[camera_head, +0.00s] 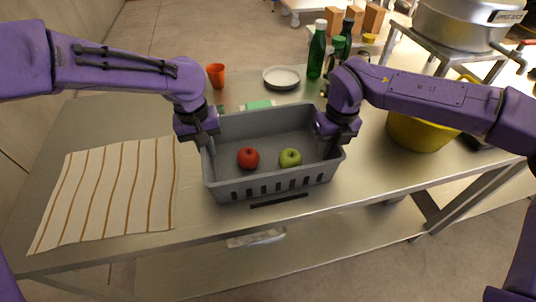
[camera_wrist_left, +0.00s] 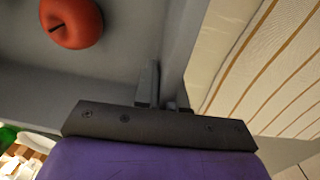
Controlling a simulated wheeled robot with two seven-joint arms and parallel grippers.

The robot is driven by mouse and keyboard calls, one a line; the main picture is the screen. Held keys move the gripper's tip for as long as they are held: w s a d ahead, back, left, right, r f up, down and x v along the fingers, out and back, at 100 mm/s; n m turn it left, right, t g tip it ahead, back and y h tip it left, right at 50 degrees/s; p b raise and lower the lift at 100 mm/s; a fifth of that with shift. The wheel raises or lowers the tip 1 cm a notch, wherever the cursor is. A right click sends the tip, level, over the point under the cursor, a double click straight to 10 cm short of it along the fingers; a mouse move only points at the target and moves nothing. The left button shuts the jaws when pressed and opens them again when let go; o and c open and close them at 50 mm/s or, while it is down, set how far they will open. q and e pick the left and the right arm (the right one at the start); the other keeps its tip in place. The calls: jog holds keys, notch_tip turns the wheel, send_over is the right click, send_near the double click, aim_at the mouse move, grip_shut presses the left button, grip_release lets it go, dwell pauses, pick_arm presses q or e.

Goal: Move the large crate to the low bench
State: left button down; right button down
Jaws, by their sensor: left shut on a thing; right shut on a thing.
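The large grey crate (camera_head: 262,186) stands on the metal table, with a red apple (camera_head: 248,158) and a green apple (camera_head: 290,158) inside. My left gripper (camera_head: 208,146) is shut on the crate's left wall, and my right gripper (camera_head: 332,146) is shut on its right wall. The left wrist view shows the left gripper (camera_wrist_left: 160,88) with its fingers on either side of the crate wall (camera_wrist_left: 181,50) and the red apple (camera_wrist_left: 72,22) in the crate. The right fingertips are mostly hidden. I cannot tell which surface is the low bench.
A striped cloth (camera_head: 112,195) lies left of the crate. An orange cup (camera_head: 216,76), a white plate (camera_head: 282,78) and green bottles (camera_head: 317,54) stand behind it. A yellow tub (camera_head: 418,132) and a large metal pot (camera_head: 462,25) are at the right.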

dwell(0.8)
